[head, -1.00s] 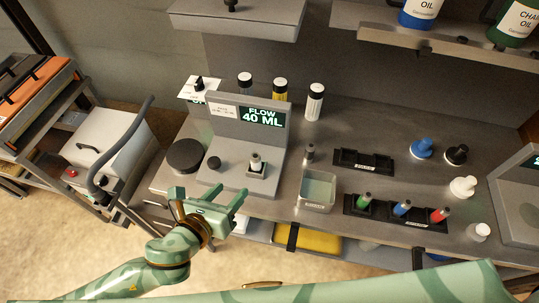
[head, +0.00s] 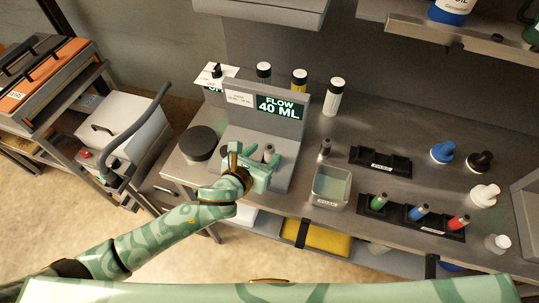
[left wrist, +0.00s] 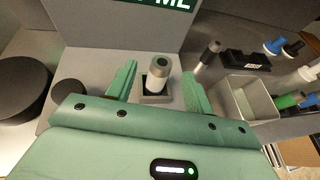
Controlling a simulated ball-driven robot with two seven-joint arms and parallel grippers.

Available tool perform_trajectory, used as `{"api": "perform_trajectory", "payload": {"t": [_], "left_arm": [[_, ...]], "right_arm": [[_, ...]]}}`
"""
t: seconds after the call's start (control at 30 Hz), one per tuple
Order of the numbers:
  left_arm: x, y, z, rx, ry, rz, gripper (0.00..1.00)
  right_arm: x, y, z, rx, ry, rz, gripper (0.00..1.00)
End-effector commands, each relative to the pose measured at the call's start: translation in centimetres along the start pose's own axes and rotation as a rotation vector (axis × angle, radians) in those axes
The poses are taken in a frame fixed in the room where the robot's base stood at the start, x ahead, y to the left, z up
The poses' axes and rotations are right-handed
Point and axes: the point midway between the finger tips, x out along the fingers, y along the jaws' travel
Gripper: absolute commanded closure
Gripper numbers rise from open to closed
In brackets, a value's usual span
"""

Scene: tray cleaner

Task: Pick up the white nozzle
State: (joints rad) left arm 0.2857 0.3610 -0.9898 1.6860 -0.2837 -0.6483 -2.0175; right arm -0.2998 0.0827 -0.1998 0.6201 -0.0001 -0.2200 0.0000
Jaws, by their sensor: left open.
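A short white cylinder (head: 269,149) with a grey top, which looks like the white nozzle, stands upright in a square seat on the grey flow stand. In the left wrist view the white nozzle (left wrist: 157,75) is between and just beyond my fingers, with gaps on both sides. My left gripper (head: 264,158) is open and empty in front of it; its fingers also show in the left wrist view (left wrist: 160,80). The gripper partly hides the nozzle's lower part in the head view. Another white nozzle-shaped piece (head: 484,196) stands at the right of the bench. My right gripper is not in view.
The flow stand's back panel (head: 240,98) rises behind the nozzle. A black round disc (head: 199,143) lies left. A clear square container (head: 331,186) and black racks (head: 380,161) stand right. Blue (head: 443,152) and black (head: 480,161) pieces stand farther right.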

Motion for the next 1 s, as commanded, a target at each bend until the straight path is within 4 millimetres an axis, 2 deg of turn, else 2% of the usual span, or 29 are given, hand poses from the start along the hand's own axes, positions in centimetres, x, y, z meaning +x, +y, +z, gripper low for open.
{"api": "perform_trajectory", "payload": {"t": [0.1, 0.2, 0.47, 0.5, 0.67, 0.77, 1.0], "left_arm": [[2.2, -0.1, -0.5, -0.003, 0.000, 0.001, 0.48], [3.5, -0.1, -0.5, -0.003, 0.001, 0.000, 0.48], [4.0, -0.1, -0.3, -0.001, 0.001, 0.000, 0.48], [4.0, -0.1, -0.3, -0.001, 0.001, 0.000, 0.51], [3.9, -0.1, -0.3, -0.002, 0.001, 0.000, 0.95], [3.9, -0.1, -0.3, -0.002, 0.000, 0.000, 1.00], [3.9, 0.0, -0.1, -0.001, 0.000, 0.000, 1.00]], "right_arm": [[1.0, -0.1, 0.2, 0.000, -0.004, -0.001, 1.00], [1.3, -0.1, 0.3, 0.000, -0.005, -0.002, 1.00], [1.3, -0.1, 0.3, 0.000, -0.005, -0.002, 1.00], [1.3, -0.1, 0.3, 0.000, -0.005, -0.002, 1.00], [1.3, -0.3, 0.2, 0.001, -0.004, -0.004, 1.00], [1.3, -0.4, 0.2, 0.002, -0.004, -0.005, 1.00], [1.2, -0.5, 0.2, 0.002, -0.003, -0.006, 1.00]]}}
